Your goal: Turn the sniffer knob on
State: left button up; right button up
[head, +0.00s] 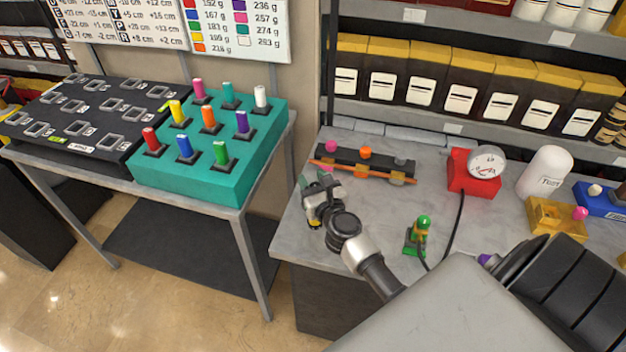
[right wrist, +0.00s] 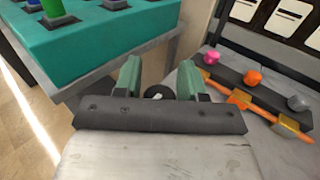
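My right gripper (head: 318,188) is over the left edge of the marble-topped table. In the right wrist view its two green fingers (right wrist: 158,78) are apart. A small dark round part with a white mark (right wrist: 153,92) shows low between them, partly hidden by the gripper body. I cannot tell whether it is the sniffer knob. No visible label names the sniffer knob. A black bar with pink, orange and grey knobs (head: 374,163) lies beside the gripper, and it also shows in the right wrist view (right wrist: 240,84). My left gripper is out of view.
A green device (head: 418,237) with a black cable and a red gauge box (head: 470,172) stand on the table (head: 315,238). A white canister (head: 545,172) stands further right. A teal block with coloured pegs (head: 240,178) sits on the left table. Shelves (head: 480,45) rise behind.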

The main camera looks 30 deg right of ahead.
jog(key=c, duration=0.6)
